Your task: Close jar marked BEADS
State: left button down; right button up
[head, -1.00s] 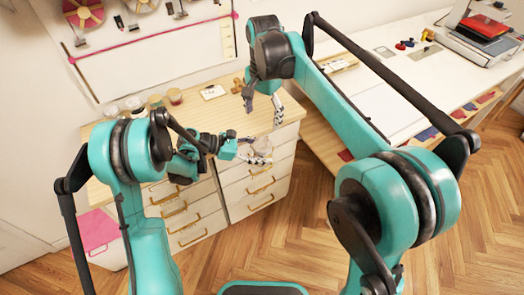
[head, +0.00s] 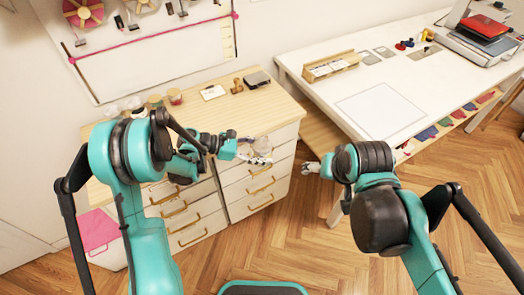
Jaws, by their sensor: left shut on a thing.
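My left gripper (head: 258,158) is at the front right edge of the wooden cabinet top, shut on a small clear jar (head: 263,146). The jar is small in the picture and partly hidden by the fingers. I cannot read any marking on it or tell whether a lid sits on it. My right gripper (head: 311,168) is off to the right of the cabinet, apart from the jar. Its fingers are too small to tell open from shut.
Several small jars (head: 174,97) stand at the back left of the cabinet top (head: 222,112). A white card (head: 213,92), a wooden piece (head: 237,86) and a dark box (head: 257,80) lie at the back. A white table (head: 420,95) stands right.

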jog(key=s+d+f+n+t, duration=0.1)
jog(key=s+d+f, duration=0.1)
jog(key=s+f, duration=0.2)
jog(key=shift+d, duration=0.2)
dwell(0.3)
pick_arm(q)
jog(key=w+a+r+n+t+y, duration=0.2)
jog(key=a+n+t+y, duration=0.1)
jog(key=a, duration=0.5)
jog(key=w+a+r+n+t+y, duration=0.3)
jog(key=a+n, duration=0.3)
jog(key=a, duration=0.3)
jog(key=w+a+r+n+t+y, duration=0.2)
jog(key=a+r+n+t+y, duration=0.1)
jog(key=a, duration=0.6)
jog(key=shift+w+r+n+t+y, duration=0.25)
jog(key=shift+n+t+y, duration=0.4)
jog(key=shift+t, duration=0.25)
